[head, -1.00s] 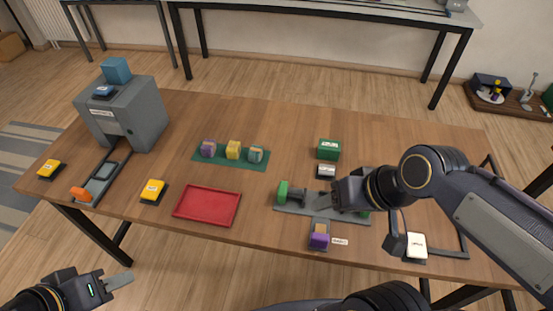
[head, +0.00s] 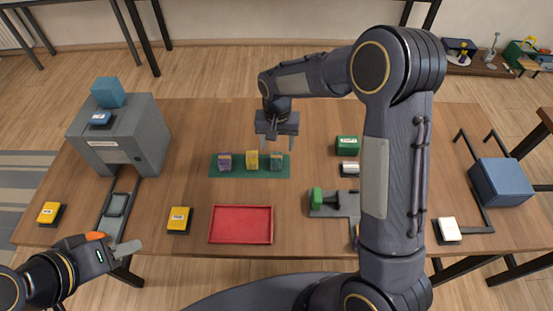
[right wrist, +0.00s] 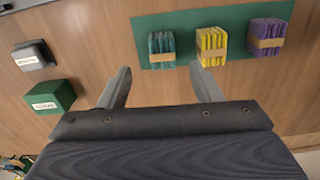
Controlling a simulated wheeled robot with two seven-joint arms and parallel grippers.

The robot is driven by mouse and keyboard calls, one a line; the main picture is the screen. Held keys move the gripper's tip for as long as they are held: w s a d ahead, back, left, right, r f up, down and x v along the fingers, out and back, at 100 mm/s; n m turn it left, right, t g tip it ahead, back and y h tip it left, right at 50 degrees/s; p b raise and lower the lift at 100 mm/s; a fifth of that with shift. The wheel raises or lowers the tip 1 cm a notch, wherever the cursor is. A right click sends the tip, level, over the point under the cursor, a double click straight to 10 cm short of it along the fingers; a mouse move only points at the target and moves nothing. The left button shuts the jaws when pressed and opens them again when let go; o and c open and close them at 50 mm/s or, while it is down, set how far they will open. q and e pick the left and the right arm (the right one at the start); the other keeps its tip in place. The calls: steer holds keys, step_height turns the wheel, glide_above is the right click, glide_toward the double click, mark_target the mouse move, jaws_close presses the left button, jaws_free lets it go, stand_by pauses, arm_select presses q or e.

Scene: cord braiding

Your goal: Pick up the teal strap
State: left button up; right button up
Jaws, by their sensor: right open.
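The teal strap (head: 276,162) is a small banded bundle at the right end of the dark green mat (head: 226,172). A yellow bundle (head: 252,160) and a purple one (head: 224,161) share the mat. In the right wrist view the teal strap (right wrist: 161,48) stands at the left end of the row. My right gripper (head: 278,144) is open and empty, pointing down over the far edge of the mat near the teal strap. In the right wrist view its fingertips (right wrist: 161,76) lie either side of the teal strap's line, apart from it. My left gripper (head: 118,249) is at the front left, its jaw state unclear.
A red tray (head: 241,210) lies in front of the mat. A green box (head: 347,145) and a grey fixture (head: 345,198) stand to its right, the fixture partly hidden by my right arm. A grey machine (head: 125,135) stands at the left. A blue block (head: 500,182) is at the far right.

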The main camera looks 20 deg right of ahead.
mark_target(276, 157)
steer(key=f, duration=0.2)
steer(key=f+p, duration=0.1)
steer(key=f, duration=0.4)
steer(key=shift+w+f+p, duration=0.15)
steer(key=shift+w+p, duration=0.15)
steer(key=shift+p, duration=0.05)
steer(key=shift+c, duration=0.2)
steer(key=c, duration=1)
steer(key=shift+c, duration=0.2)
steer(key=shift+r, duration=0.2)
